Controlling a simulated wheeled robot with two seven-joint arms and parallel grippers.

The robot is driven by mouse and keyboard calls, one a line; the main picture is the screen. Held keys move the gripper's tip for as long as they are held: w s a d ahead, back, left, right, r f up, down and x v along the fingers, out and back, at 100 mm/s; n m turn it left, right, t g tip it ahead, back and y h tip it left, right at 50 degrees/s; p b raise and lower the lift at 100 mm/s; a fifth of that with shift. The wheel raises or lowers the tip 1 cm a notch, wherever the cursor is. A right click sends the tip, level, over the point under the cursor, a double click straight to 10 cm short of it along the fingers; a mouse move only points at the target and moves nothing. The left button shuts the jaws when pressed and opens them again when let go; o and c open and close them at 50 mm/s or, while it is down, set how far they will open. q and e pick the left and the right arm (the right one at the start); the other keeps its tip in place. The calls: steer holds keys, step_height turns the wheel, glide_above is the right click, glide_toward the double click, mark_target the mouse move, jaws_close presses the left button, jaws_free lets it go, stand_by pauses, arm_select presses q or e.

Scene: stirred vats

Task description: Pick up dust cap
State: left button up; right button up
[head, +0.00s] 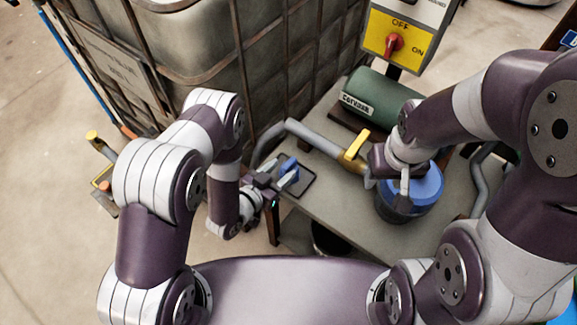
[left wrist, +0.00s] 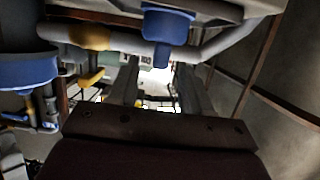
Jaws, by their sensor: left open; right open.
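The dust cap looks to be the small blue piece (head: 288,169) on a dark square pad (head: 300,186) at the left edge of the grey bench. In the left wrist view a blue stepped cap (left wrist: 168,28) shows at the top, just beyond the fingers. My left gripper (head: 278,184) is open and close beside the blue piece, with its fingers partly overlapping it in the head view. I cannot tell whether they touch. My right gripper (head: 388,182) is open, over the blue-lidded drum (head: 424,186) and beside the hose's yellow lever (head: 355,147).
A grey hose (head: 313,134) curves over the bench behind the pad. A green motor (head: 378,97) and a yellow switch panel (head: 392,38) stand behind. A large caged tank (head: 200,60) stands back left. Bare bench (head: 345,205) lies in front of the hose.

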mark_target(293, 161)
arm_select(q)
steer(key=x, duration=0.6)
steer(key=shift+w+d+f, duration=0.15)
steer(key=shift+w+f, duration=0.05)
jaws_close()
